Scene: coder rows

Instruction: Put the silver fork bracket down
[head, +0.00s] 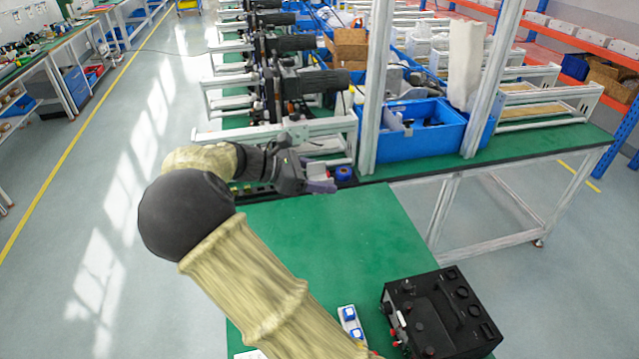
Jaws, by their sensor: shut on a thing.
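My gripper (312,180) is at the far edge of the green-topped table (350,235), beside the machine row. It is shut on the silver fork bracket, which is small and mostly hidden by the dark fingers. A greyish piece (322,187) shows at the fingertips; I cannot tell whether it is the bracket or a finger. I cannot tell whether the bracket touches the surface below.
A small blue round part (344,173) lies just right of my gripper. A black instrument box (440,315) and a blue-white part (351,323) are on the near table. The table's middle is clear.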

